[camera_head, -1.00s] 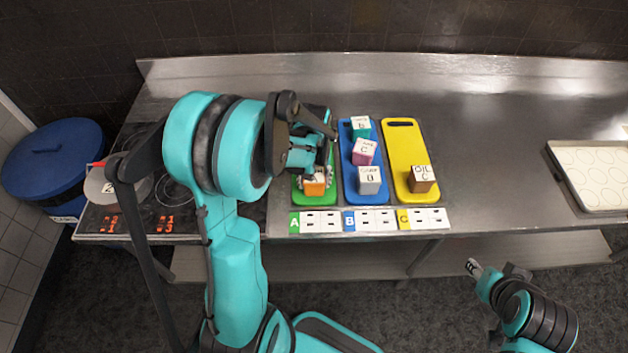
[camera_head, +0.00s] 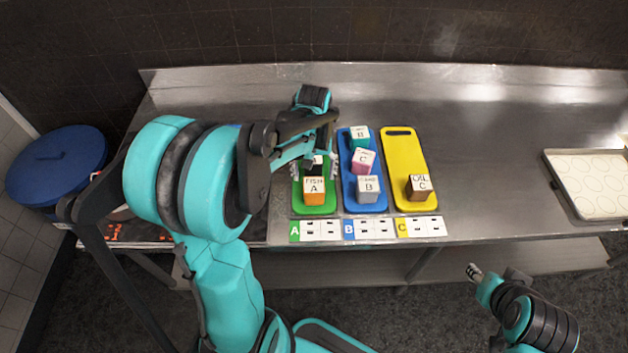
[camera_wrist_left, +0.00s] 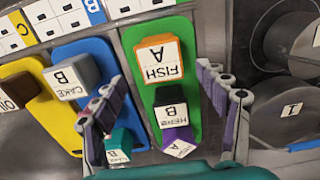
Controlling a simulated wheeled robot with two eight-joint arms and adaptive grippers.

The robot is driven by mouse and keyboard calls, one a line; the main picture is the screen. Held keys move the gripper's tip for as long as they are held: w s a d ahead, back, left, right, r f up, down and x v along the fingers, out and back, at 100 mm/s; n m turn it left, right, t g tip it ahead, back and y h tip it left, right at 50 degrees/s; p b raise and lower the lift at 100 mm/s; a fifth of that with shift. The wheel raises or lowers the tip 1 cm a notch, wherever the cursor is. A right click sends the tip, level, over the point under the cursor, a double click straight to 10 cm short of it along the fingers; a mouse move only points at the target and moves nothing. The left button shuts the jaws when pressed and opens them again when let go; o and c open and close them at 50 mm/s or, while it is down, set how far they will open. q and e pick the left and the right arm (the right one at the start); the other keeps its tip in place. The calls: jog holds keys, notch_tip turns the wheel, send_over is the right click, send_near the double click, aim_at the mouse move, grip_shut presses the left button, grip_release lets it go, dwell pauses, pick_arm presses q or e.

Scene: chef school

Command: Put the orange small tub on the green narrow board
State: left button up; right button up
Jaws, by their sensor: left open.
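The orange small tub (camera_head: 314,198), labelled FISH A, stands on the green narrow board (camera_head: 299,208) near its front end. The left wrist view also shows the orange tub (camera_wrist_left: 158,59) on the green board (camera_wrist_left: 192,50). My left gripper (camera_head: 312,168) is open over the board, behind the orange tub and clear of it. In the left wrist view its fingers (camera_wrist_left: 165,98) are spread wide with nothing held between them. My right arm shows at the lower right of the head view, but its jaws are too small to read.
A black tub (camera_wrist_left: 171,114) and a purple tub (camera_wrist_left: 178,143) stand on the green board behind the orange one. The blue board (camera_head: 349,205) holds several tubs. The yellow board (camera_head: 402,160) holds a brown tub (camera_head: 420,187). A tray (camera_head: 590,180) lies far right; counter between is clear.

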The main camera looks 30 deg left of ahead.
aim_at(314, 185)
pick_arm(q)
notch_tip(314, 185, up, 3)
jog(key=shift+r, duration=0.15)
jog(key=s+d+r+m+t, duration=0.5)
jog(key=s+d+m+t, duration=0.1)
jog(key=s+d, duration=0.4)
jog(key=shift+s+d+r+t, duration=0.3)
jog(key=shift+s+t, duration=0.2)
jog(key=shift+t, duration=0.1)
